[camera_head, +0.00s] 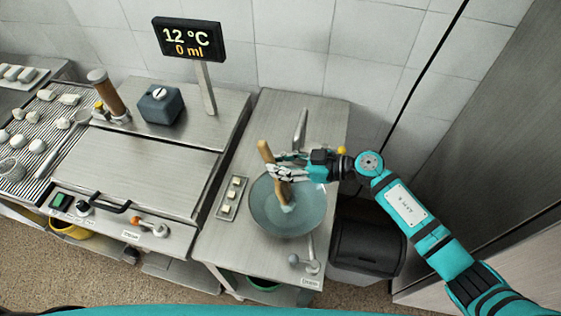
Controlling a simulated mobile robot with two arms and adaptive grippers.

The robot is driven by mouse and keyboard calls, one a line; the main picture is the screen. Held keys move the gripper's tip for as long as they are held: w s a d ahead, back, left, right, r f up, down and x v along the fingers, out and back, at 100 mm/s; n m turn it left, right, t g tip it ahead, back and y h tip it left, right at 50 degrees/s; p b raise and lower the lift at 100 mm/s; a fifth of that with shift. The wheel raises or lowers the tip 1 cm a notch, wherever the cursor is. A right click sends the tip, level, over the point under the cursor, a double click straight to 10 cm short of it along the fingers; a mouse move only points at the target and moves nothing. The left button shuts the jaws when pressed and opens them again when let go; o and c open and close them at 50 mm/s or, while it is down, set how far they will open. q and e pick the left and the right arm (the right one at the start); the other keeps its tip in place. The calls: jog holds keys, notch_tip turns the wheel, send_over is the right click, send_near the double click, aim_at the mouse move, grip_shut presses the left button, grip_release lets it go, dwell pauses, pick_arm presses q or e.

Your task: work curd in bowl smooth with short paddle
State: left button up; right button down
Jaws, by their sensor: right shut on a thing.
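A round grey-green bowl (300,222) sits on the steel counter at the centre. A short wooden paddle (264,152) stands tilted in it, its lower end down near the middle of the bowl. My right gripper (282,174) is shut on the paddle's shaft, above the bowl. A small pale mass of curd (288,208) shows at the paddle's lower end; how smooth it is cannot be told. My left gripper is not in view.
A steel tap (300,128) stands behind the bowl, and a small tray (232,198) with pale blocks lies left of it. A display (189,40) reads 12 °C and 0 ml. A ridged board (35,132) with white pieces is far left. A black bin (368,236) stands right.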

jog(key=shift+s+a+f, duration=0.1)
jog(key=shift+s+f, duration=0.05)
jog(key=shift+s, duration=0.65)
jog(key=shift+w, duration=0.1)
jog(key=shift+w+d, duration=0.25)
jog(key=shift+w, duration=0.55)
jog(key=shift+s+a+r, duration=0.2)
jog(key=shift+s+r, duration=0.15)
jog(key=shift+s, duration=0.3)
jog(key=shift+w, duration=0.1)
jog(key=shift+w+d+f, duration=0.1)
jog(key=shift+w+f, duration=0.05)
jog(key=shift+w, duration=0.6)
jog(key=shift+s, duration=0.1)
